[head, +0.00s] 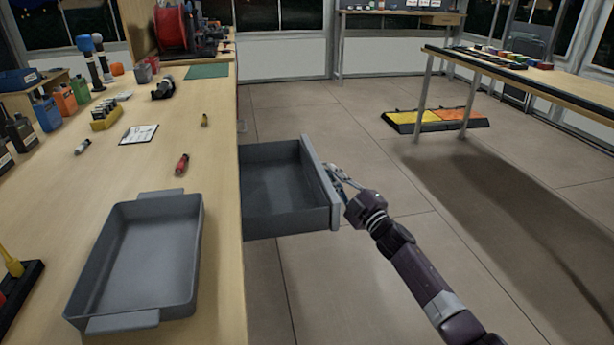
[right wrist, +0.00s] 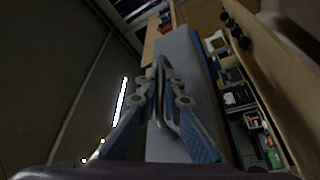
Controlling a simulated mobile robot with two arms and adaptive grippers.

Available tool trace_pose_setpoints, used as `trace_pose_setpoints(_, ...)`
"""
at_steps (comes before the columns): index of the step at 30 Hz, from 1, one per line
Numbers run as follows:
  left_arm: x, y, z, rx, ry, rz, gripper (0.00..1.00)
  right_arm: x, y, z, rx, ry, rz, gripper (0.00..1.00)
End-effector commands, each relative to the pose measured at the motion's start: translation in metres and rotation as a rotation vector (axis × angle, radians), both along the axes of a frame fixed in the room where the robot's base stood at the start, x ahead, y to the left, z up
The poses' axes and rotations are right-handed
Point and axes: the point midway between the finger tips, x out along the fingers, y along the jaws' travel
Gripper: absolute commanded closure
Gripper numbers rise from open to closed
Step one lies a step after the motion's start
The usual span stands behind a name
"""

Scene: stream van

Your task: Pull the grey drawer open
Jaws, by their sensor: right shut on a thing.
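The grey drawer (head: 285,208) stands pulled out from the right side of the wooden bench in the head view. Its inside looks empty. My right gripper (head: 336,178) is at the outer face of the drawer front. In the right wrist view my right gripper (right wrist: 160,100) is shut on the drawer's bar handle (right wrist: 168,90), with the grey drawer front (right wrist: 180,55) behind it. In the head view the handle is mostly hidden by the gripper. My left gripper is not in view.
A second table (head: 540,80) stands at the right. Floor (head: 330,110) beyond the drawer is clear.

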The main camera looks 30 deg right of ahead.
Motion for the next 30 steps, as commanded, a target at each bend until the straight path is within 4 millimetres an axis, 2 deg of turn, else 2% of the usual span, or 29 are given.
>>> trace_pose_setpoints(3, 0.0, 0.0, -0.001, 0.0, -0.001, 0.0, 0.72, -0.006, -0.019, -0.002, -0.002, 0.003, -0.002, 1.0)
trace_pose_setpoints(9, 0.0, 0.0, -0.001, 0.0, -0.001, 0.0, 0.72, -0.01, -0.033, -0.002, -0.001, 0.002, 0.0, 1.0)
trace_pose_setpoints(21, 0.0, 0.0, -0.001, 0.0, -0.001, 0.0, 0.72, -0.01, -0.035, -0.002, 0.001, 0.002, 0.0, 1.0)
trace_pose_setpoints(22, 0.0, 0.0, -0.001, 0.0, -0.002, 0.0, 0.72, -0.01, -0.035, -0.002, 0.001, 0.002, 0.0, 0.91)
trace_pose_setpoints(24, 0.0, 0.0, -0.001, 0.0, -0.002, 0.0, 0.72, -0.01, -0.035, -0.002, 0.001, 0.002, 0.0, 0.86)
trace_pose_setpoints(30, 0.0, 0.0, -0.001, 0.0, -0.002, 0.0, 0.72, -0.01, -0.035, -0.001, 0.0, 0.001, 0.001, 0.86)
